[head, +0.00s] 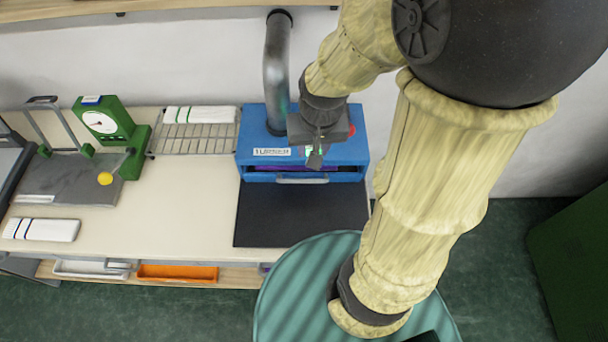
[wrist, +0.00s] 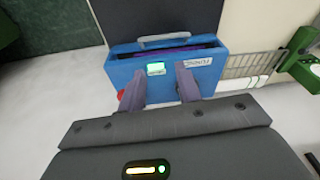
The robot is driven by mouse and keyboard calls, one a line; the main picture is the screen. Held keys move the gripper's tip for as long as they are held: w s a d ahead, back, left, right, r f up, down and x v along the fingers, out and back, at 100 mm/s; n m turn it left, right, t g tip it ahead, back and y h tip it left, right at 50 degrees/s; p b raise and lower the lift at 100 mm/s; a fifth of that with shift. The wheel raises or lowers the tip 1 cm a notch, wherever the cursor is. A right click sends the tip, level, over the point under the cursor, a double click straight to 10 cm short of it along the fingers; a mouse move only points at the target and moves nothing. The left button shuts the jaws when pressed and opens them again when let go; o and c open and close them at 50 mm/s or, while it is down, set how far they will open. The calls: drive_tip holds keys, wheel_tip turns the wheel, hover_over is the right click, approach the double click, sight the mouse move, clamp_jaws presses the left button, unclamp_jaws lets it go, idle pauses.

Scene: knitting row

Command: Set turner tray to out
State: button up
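The blue turner (head: 355,150) stands on the pale bench, with a printed label I cannot read fully. Its front has a slot with a purple glow, and a grey handle (head: 302,181) sits at the slot's lower edge. I take this handle to be the tray's; the tray looks close in to the box. In the wrist view the turner (wrist: 120,75), its handle (wrist: 165,39) and a small green-lit display (wrist: 156,68) show. My gripper (head: 315,162) is above the turner's top front. In the wrist view its fingers (wrist: 164,82) are apart and empty, short of the handle.
A dark flat mat (head: 300,218) lies in front of the turner, bare. A grey pipe (head: 278,70) rises behind it. To the left are a wire rack (head: 195,140), a green dial scale (head: 110,125) and a folded white cloth (head: 42,230).

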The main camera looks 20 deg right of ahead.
drive_tip(key=w+f+m+g+b, duration=0.25)
drive_tip(key=w+m+b, duration=0.25)
drive_tip(key=m, duration=0.3)
drive_tip(key=m+g+b, duration=0.2)
drive_tip(key=m+b, duration=0.3)
drive_tip(key=m, duration=0.6)
hover_over(304, 175)
drive_tip(key=f, duration=0.1)
drive_tip(key=shift+s+a+f+y, duration=0.15)
drive_tip(key=shift+s+y, duration=0.1)
drive_tip(key=shift+y, duration=0.15)
drive_tip(key=shift+f, duration=0.1)
drive_tip(key=x, duration=1.7)
drive_tip(key=shift+f, duration=0.2)
clamp_jaws()
